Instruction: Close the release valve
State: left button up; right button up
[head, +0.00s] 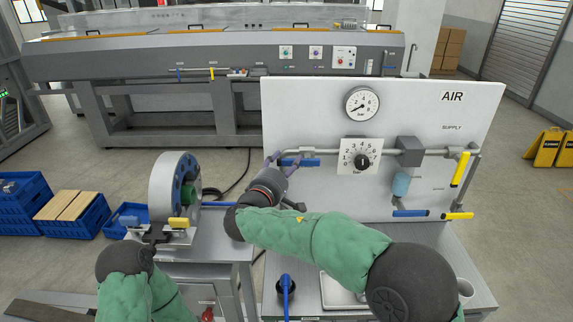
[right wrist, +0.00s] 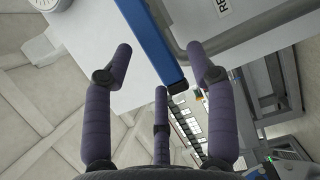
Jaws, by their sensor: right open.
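A blue lever handle (head: 302,162) lies level below the left end of the pipe on the white AIR panel. In the right wrist view, the blue handle (right wrist: 152,40) runs between the spread fingers, beside a label of which only "RE" shows. My right gripper (head: 281,163) is open at this handle, its purple fingers around the handle's left end. In the right wrist view, the gripper (right wrist: 160,70) has its fingers apart, and I cannot tell whether any touches the handle. My left gripper (head: 155,236) is at the lower left by the ring-shaped fixture; its fingers are hard to make out.
The panel (head: 320,110) also carries a gauge (head: 362,104), a dial (head: 362,160), a yellow lever (head: 460,169), and lower blue (head: 410,213) and yellow levers. The ring fixture (head: 165,190) stands on a small table at left. Blue crates (head: 30,212) are on the floor.

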jog(key=shift+w+d, duration=0.1)
jog(key=shift+w, duration=0.2)
grip_shut()
